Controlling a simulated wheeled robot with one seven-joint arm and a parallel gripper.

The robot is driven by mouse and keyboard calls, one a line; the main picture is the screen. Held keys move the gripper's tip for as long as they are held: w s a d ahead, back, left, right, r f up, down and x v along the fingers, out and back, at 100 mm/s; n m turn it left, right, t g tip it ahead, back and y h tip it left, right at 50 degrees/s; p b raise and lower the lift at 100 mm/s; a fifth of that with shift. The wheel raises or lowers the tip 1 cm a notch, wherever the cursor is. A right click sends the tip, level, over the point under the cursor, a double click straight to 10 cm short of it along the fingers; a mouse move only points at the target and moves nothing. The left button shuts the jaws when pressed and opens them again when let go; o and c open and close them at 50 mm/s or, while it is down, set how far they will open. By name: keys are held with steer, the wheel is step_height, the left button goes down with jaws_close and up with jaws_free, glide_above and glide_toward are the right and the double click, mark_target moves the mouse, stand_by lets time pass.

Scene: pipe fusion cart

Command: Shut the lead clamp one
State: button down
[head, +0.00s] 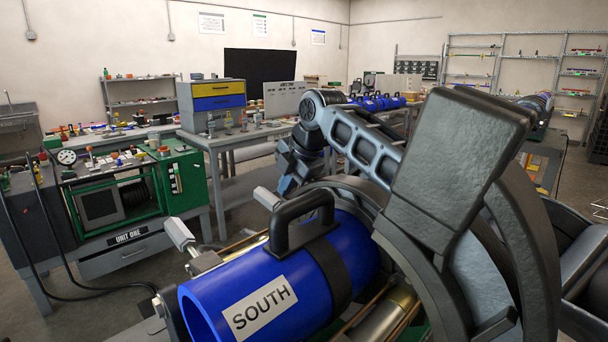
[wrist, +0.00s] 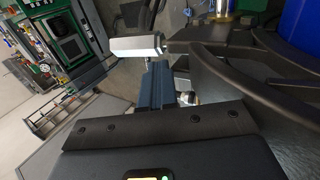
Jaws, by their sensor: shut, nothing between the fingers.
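Dark grey clamp rings (head: 515,230) with a thick raised block (head: 460,150) fill the right of the head view. I cannot tell which part is lead clamp one or whether it is fully open. Silver hex-ended clamp bolts stand on the near side (head: 180,235) and farther back (head: 268,198). In the wrist view my gripper (wrist: 160,72) is shut and empty, its blue-grey fingers together. A silver hex bolt head (wrist: 138,46) lies just past the fingertips; contact is unclear. Dark curved clamp parts (wrist: 235,60) are right of the fingers. My fingertips are hidden in the head view.
A blue pipe (head: 275,295) labelled SOUTH lies in the machine, with a black carry handle (head: 302,215) above it. The green UNIT ONE cabinet (head: 125,205) stands left. A grey workbench (head: 235,140) is behind.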

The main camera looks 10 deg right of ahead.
steer(key=shift+f, duration=0.45)
